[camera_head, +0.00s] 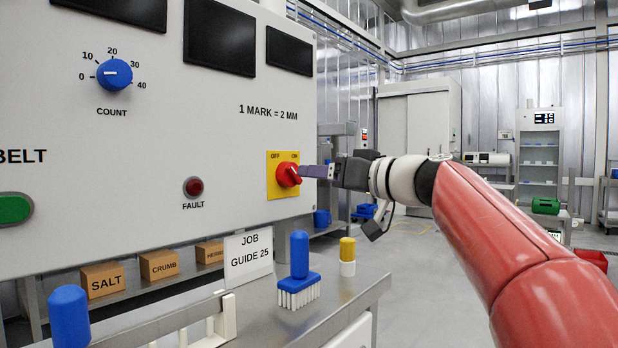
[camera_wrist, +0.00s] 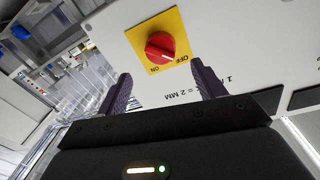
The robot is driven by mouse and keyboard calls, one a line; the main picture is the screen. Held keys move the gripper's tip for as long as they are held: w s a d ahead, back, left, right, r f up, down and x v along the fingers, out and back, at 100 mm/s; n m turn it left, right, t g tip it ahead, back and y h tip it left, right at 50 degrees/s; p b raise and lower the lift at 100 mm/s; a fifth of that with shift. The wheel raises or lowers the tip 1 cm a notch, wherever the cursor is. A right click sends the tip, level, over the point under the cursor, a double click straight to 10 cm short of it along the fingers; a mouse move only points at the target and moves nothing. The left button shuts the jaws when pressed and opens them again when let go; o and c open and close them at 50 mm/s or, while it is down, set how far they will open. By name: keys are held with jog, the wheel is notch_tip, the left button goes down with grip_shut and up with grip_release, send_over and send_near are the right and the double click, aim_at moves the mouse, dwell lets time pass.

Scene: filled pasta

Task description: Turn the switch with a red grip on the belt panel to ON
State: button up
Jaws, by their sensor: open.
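The switch's red grip (camera_head: 288,175) sits on a yellow plate (camera_head: 273,190) marked OFF at left and ON at right, low on the right of the belt panel. In the wrist view the red grip (camera_wrist: 160,47) and the yellow plate (camera_wrist: 137,36) appear turned around. A small white mark shows on the grip; I cannot tell surely which word it points to. My gripper (camera_head: 303,171) is open and close in front of the grip. In the wrist view, its two fingers (camera_wrist: 160,72) are spread, with the grip ahead, between their tips and apparently not held.
The panel (camera_head: 230,130) also carries a blue COUNT knob (camera_head: 114,74), a red FAULT lamp (camera_head: 193,187) and a green button (camera_head: 13,208).

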aim_at(291, 174)
jog(key=p+x, duration=0.1)
jog(key=x, duration=0.5)
jog(key=shift+w+a, duration=0.2)
jog(key=shift+a, duration=0.15)
jog(key=c, duration=1)
